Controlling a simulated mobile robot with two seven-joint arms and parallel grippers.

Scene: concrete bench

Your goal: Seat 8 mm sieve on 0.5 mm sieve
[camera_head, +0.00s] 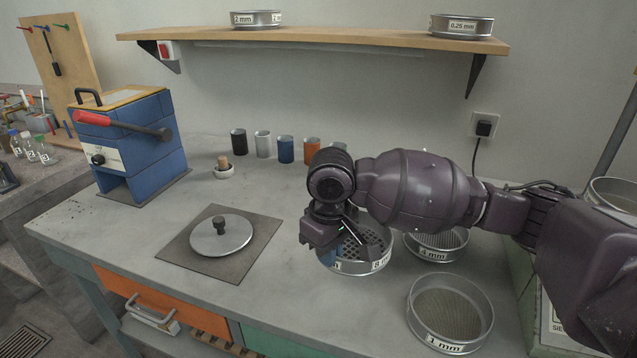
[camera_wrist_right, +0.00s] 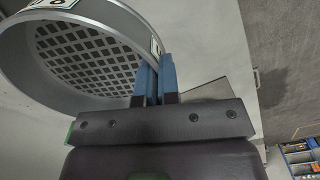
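The 8 mm sieve (camera_head: 352,267) is a round metal sieve with a coarse square-hole plate, near the front of the bench; my gripper partly covers it. In the right wrist view the sieve (camera_wrist_right: 83,60) fills the upper left. My right gripper (camera_head: 341,235) is at its rim, and its blue fingers (camera_wrist_right: 158,78) are close together with the sieve wall between them. I cannot tell whether the sieve rests on the bench or is slightly raised. No 0.5 mm label is readable; an unlabelled-looking sieve (camera_head: 613,194) is partly cut off at the right edge. My left gripper is out of view.
A 4 mm sieve (camera_head: 436,250) and a 1 mm sieve (camera_head: 450,338) stand to the right. A lid (camera_head: 222,238) lies on a grey mat (camera_head: 200,262) to the left. Several cups stand along the wall below a shelf (camera_head: 350,38) with two sieves. A blue furnace (camera_head: 140,155) is at left.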

